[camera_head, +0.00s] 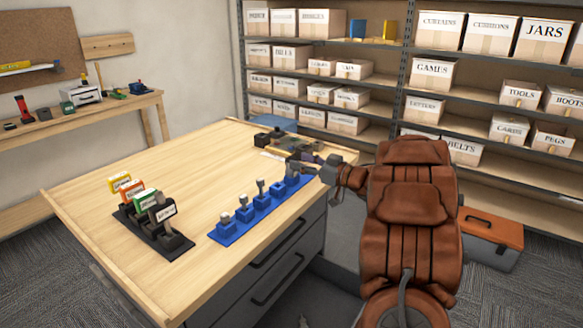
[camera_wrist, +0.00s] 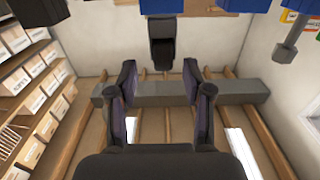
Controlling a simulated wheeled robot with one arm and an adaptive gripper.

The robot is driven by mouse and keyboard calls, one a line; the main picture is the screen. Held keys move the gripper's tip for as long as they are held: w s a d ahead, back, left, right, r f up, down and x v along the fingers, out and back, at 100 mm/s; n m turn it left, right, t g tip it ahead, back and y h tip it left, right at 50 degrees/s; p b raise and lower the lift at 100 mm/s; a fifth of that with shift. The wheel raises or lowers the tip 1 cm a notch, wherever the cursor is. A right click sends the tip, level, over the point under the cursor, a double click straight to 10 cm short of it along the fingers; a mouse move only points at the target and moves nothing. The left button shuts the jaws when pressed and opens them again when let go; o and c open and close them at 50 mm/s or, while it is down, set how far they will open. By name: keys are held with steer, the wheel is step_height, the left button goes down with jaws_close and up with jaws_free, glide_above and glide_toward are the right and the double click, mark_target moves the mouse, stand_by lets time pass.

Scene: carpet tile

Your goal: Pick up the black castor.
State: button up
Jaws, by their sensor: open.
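A blue rack (camera_head: 228,235) lies along the table's right side and holds several upright grey castors. In the wrist view, whose picture is upside down, a black castor (camera_wrist: 162,42) hangs from the top by a blue block (camera_wrist: 160,6). It lies beyond my fingertips and in line with the gap between them. My gripper (camera_wrist: 159,80) is open and empty, its fingers on either side of that gap. In the head view my gripper (camera_head: 312,170) is at the rack's far end, beside the last holder; the castor there is small and partly hidden.
A grey castor (camera_wrist: 287,48) is to the right in the wrist view. A black rack (camera_head: 150,232) with coloured cards stands at the table's front left. Dark items (camera_head: 285,142) lie behind the blue rack. The table's middle (camera_head: 180,160) is clear. An orange-lidded toolbox (camera_head: 492,232) is at right.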

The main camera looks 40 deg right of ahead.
mark_target(292, 157)
steer(key=shift+x, duration=1.85)
steer(key=shift+a, duration=0.15)
steer(key=shift+s, duration=0.1)
jaws_close()
